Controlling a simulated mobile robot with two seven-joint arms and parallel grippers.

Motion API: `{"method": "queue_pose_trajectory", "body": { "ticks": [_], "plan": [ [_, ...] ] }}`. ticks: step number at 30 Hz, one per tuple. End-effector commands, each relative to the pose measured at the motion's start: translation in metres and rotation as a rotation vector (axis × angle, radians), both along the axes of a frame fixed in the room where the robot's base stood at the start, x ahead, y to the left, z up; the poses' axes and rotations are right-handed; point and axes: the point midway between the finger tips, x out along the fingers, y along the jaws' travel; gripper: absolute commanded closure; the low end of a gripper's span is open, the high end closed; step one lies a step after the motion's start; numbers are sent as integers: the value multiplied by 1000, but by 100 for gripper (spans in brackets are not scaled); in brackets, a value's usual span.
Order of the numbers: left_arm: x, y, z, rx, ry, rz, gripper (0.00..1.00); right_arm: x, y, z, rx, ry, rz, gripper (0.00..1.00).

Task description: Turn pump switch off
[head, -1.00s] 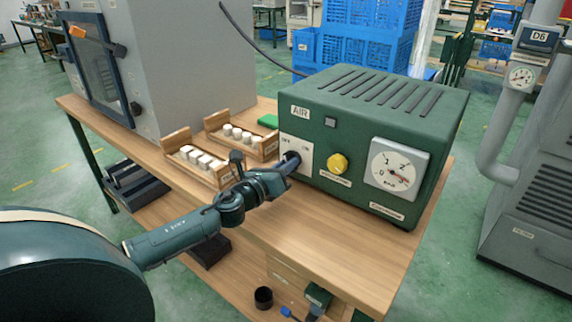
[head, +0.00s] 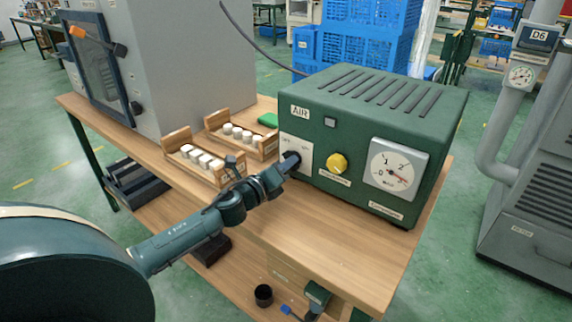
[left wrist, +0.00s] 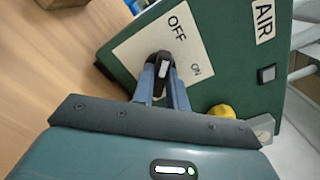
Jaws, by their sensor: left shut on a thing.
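The pump switch, a dark knob (left wrist: 162,66), sits on a pale plate (left wrist: 139,47) marked OFF and ON on the green AIR box (head: 350,105). In the head view the plate (head: 304,152) is on the box's front left, with the knob mostly hidden by my gripper. My left gripper (head: 287,164) reaches it from the front. In the left wrist view its two blue-grey fingers (left wrist: 162,82) are shut on the knob, one on each side. The knob stands roughly upright in that view; which label it points to is unclear.
Two wooden racks (head: 213,178) with white pieces stand left of the box. The wooden tabletop (head: 330,235) in front of it is clear.

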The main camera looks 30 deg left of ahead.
Motion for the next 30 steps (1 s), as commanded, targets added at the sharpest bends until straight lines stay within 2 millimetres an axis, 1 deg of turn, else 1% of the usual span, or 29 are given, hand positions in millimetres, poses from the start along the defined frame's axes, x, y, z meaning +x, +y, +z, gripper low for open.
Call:
{"method": "queue_pose_trajectory", "body": {
  "ticks": [6,7,14,23,26,30],
  "plan": [
    [0,0,1,-5,0,1,100,-1,0,-1,1,4,0,64],
    [0,0,1,-6,0,1,83,-2,0,-1,1,4,0,64],
    [0,0,0,-3,0,1,64,-2,0,-1,1,6,0,64],
    [-2,0,0,-2,0,0,64,-2,0,-2,1,6,0,64],
    [-10,1,-1,-2,2,1,64,-2,0,-2,1,6,0,64],
    [-31,2,-2,-1,4,0,64,-2,0,-3,2,4,-1,64]
  ]
}}
